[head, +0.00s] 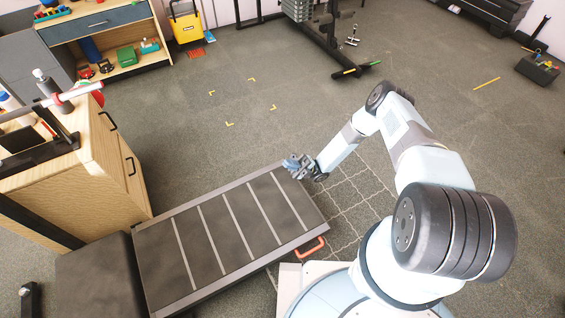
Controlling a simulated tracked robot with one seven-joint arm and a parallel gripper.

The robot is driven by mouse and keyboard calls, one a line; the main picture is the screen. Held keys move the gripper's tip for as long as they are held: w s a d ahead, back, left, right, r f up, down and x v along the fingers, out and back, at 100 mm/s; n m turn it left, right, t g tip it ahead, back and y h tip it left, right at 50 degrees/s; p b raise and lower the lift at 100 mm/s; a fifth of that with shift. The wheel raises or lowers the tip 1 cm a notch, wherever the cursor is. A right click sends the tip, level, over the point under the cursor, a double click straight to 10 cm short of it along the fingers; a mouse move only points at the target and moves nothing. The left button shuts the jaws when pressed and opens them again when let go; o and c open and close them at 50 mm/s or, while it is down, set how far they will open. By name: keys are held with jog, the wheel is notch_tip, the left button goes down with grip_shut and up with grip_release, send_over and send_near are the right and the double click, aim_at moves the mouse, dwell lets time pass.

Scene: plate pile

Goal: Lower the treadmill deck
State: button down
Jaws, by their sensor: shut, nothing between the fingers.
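The treadmill deck (188,252) lies at the lower left in the head view, a dark panel with pale cross strips and a grey rim. It looks low and roughly level, but I cannot tell its exact height off the floor. An orange handle (311,248) sits at its near right corner. My gripper (293,166) is shut and empty, above or beside the deck's far right corner, apart from the handle. I cannot tell whether it touches the deck's rim.
A wooden cabinet (95,165) stands left of the deck. Shelves (150,50) with a yellow bucket (187,27) beside them stand at the back. A weight rack (330,40) is at the back middle. Yellow corner marks (230,124) lie on open carpet beyond the deck.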

jog(key=x, duration=1.2)
jog(key=shift+s, duration=0.1)
dwell(1.2)
